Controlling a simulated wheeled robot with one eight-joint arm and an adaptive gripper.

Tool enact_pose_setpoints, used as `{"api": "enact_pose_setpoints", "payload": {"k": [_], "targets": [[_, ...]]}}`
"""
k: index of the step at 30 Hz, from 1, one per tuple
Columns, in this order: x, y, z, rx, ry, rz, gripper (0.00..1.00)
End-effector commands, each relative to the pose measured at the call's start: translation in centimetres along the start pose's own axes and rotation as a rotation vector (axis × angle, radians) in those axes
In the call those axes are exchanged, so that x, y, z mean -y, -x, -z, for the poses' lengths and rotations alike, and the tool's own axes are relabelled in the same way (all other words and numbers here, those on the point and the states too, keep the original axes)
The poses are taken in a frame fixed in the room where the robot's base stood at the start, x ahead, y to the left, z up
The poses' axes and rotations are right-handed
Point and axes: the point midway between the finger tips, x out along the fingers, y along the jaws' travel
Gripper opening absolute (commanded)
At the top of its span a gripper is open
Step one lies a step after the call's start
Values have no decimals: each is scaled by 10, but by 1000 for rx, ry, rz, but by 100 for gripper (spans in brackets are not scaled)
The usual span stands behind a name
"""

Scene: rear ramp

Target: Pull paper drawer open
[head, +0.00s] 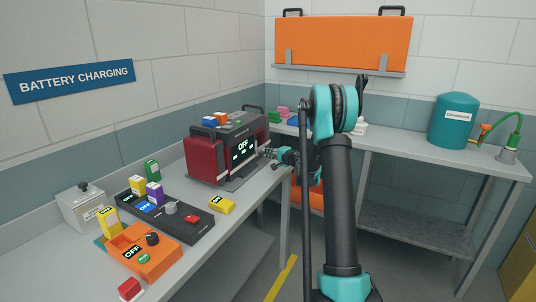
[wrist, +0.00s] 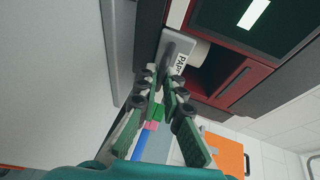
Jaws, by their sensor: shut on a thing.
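The dark red and grey machine (head: 207,158) with a lit OFF screen stands on the left bench. In the wrist view, its paper drawer has a grey front (wrist: 180,38) with a white label reading "PAP", the rest cut off. A white roll-like thing (wrist: 200,50) shows just behind the front, beside a dark red opening (wrist: 228,80), so the drawer stands partly out. My gripper (wrist: 164,80) is shut on the drawer's handle at this front. In the head view my gripper (head: 267,153) is at the machine's right front; the drawer is too small to make out there.
A dark tray with coloured blocks (head: 165,215), an orange box (head: 145,255) and a yellow block (head: 222,206) lie on the left bench. A teal tank (head: 454,120) stands on the right bench. An orange case (head: 343,42) hangs above.

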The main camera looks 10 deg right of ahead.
Motion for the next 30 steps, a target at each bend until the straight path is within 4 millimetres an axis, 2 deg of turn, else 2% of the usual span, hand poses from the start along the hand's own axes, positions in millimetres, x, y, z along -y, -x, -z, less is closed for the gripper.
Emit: {"api": "enact_pose_setpoints", "payload": {"k": [8, 11, 21, 25, 30], "targets": [[0, 0, 0, 0, 0, 0, 0], [-2, 8, 4, -1, 0, -1, 0], [-21, 84, 36, -4, -1, -1, 0], [-25, 100, 42, -2, 0, 0, 0], [-26, 105, 43, 0, 1, 0, 0]]}}
